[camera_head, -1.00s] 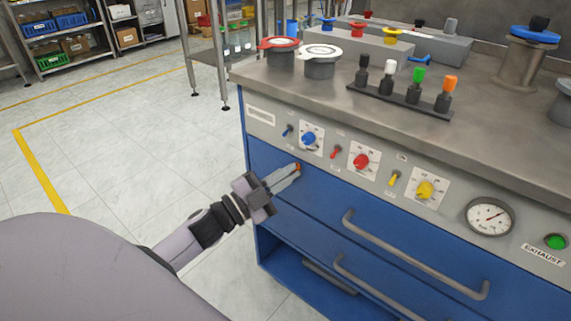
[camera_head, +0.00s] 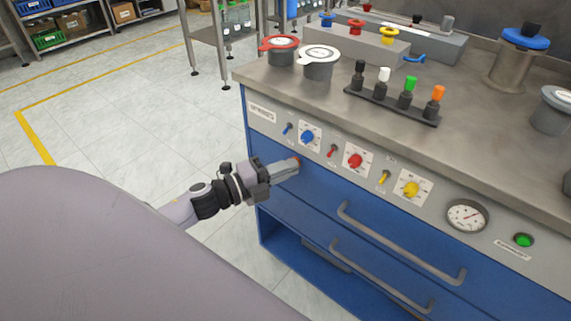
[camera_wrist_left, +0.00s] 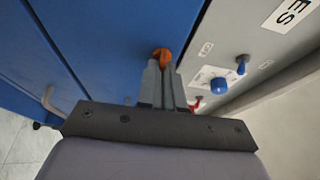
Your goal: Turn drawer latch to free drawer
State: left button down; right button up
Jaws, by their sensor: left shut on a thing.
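The drawer latch is a small orange knob at the upper left of the blue drawer front (camera_head: 320,185). It shows best in the left wrist view (camera_wrist_left: 161,55), at the fingertips. My left gripper (camera_head: 296,163) reaches it from the left, with its fingers close together on the latch. In the left wrist view the gripper (camera_wrist_left: 161,68) is shut on the orange latch, and the fingers hide its lower part. The upper drawer has a long grey handle (camera_head: 400,243) and its front looks flush with the cabinet. My right gripper is not in view.
Above the latch is a grey panel with a blue knob (camera_head: 307,137), a red knob (camera_head: 354,160), a yellow knob (camera_head: 410,188) and a gauge (camera_head: 467,215). A lower drawer handle (camera_head: 380,275) sits below. Free floor lies left of the cabinet.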

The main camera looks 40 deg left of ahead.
pick_arm(q)
jog(key=shift+r, duration=0.1)
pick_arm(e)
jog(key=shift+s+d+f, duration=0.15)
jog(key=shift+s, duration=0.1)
pick_arm(q)
jog(key=c, duration=1.3)
grip_release()
jog(key=shift+w, duration=0.1)
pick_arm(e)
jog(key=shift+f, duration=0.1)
